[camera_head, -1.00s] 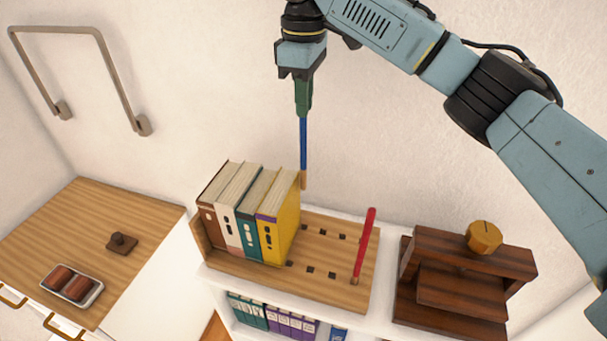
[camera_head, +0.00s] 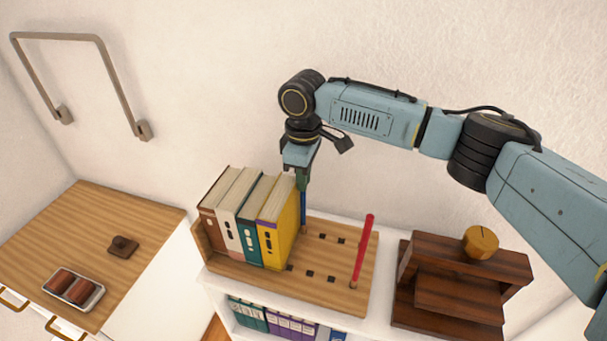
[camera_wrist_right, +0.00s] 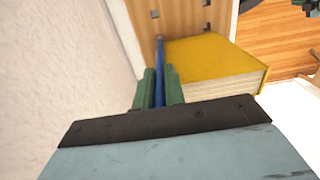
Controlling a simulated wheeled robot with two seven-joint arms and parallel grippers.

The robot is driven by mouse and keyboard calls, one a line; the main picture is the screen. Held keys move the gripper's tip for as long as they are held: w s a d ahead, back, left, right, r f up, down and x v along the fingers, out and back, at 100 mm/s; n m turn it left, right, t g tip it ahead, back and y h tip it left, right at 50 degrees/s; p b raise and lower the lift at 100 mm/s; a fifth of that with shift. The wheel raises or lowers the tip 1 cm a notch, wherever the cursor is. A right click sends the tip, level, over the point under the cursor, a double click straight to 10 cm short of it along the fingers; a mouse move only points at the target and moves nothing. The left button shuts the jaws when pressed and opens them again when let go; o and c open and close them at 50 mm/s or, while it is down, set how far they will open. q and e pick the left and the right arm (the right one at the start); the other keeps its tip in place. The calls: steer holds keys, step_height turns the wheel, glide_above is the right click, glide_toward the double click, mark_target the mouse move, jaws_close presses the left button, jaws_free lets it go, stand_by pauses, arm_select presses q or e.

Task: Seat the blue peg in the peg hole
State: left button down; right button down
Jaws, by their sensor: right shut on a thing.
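My right gripper (camera_head: 302,180) is shut on the blue peg (camera_head: 303,210), just behind the yellow book. The peg points down, and its lower end is at the wooden board (camera_head: 330,285), by the back row of holes. I cannot tell whether its tip is inside a hole. In the right wrist view the blue peg (camera_wrist_right: 160,75) runs between the green fingers (camera_wrist_right: 157,88) toward the board (camera_wrist_right: 165,15). Dark square holes (camera_head: 322,234) show in the board. A red peg (camera_head: 364,250) stands in the board, tilted slightly. My left gripper is out of view.
Several books stand at the board's left end, the yellow book (camera_head: 279,240) nearest the peg. A dark wooden step stand (camera_head: 465,280) with a yellow knob-like object (camera_head: 481,242) is at right. The white wall (camera_head: 220,90) is close behind.

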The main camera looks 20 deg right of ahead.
steer(key=c, duration=1.5)
jaws_free()
step_height(320, 180, up, 12)
steer(key=shift+r+b, duration=0.1)
steer(key=shift+b, duration=0.6)
